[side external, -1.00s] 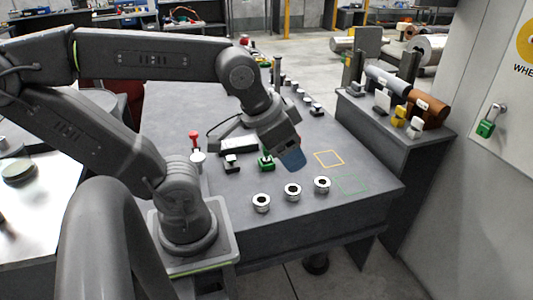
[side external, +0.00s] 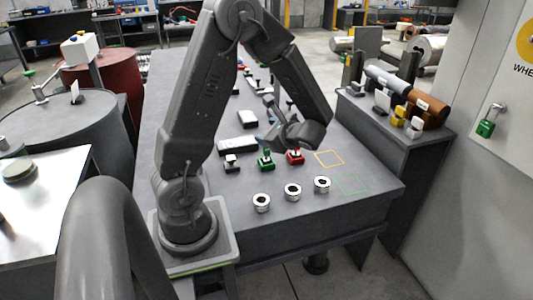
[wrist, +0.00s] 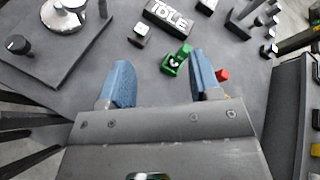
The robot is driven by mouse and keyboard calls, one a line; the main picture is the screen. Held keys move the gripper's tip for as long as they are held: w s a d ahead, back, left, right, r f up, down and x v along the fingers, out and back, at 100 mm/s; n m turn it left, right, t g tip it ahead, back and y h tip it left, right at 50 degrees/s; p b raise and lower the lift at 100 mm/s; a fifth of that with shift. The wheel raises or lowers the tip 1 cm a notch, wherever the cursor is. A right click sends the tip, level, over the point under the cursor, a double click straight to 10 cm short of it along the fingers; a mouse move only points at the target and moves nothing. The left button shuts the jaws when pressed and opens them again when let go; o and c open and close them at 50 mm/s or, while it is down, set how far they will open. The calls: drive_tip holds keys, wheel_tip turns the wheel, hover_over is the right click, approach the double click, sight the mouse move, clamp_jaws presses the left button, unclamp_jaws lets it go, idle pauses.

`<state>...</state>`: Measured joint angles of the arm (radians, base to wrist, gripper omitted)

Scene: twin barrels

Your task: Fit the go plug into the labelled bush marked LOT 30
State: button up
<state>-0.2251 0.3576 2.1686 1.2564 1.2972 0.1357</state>
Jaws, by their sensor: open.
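A green-based plug (side external: 266,160) stands on the grey table; I take it for the go plug. It shows in the wrist view (wrist: 175,62), beyond and between my fingertips. My gripper (side external: 276,144) is open and empty, with blue fingers spread in the wrist view (wrist: 159,76). A red-based plug (side external: 295,157) stands just right of the green one, and its red part (wrist: 222,75) shows beside the right finger. Three metal ring bushes, left (side external: 261,203), middle (side external: 292,192) and right (side external: 322,185), stand nearer the front edge. Their LOT markings cannot be read.
A small dark block with a light top (side external: 232,163) stands left of the green plug. A dark lettered block (wrist: 168,15) lies behind. Yellow (side external: 329,159) and green (side external: 351,185) outlined squares lie clear at right. A side bench (side external: 352,110) holds rollers and small parts.

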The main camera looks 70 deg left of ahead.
sight(268, 150)
drive_tip(key=w+a+f+m+t+y, duration=0.1)
drive_tip(key=a+f+m, duration=0.2)
drive_tip(key=f, duration=0.3)
drive_tip(key=w+a+f+m+t+y, duration=0.1)
drive_tip(key=w+a+f+m+y, duration=0.1)
drive_tip(key=f, duration=0.4)
drive_tip(key=w+a+f+m+t+y, duration=0.1)
drive_tip(key=a+f+m+t+y, duration=0.1)
drive_tip(key=a+f+m, duration=0.2)
drive_tip(key=shift+w+f, duration=0.15)
drive_tip(key=shift+f, duration=0.4)
drive_tip(key=shift+w+f, duration=0.15)
drive_tip(key=shift+f, duration=0.35)
drive_tip(key=shift+a+r, duration=0.15)
drive_tip(key=shift+a, duration=0.4)
drive_tip(key=a, duration=0.6)
drive_tip(key=shift+a, duration=0.25)
clamp_jaws()
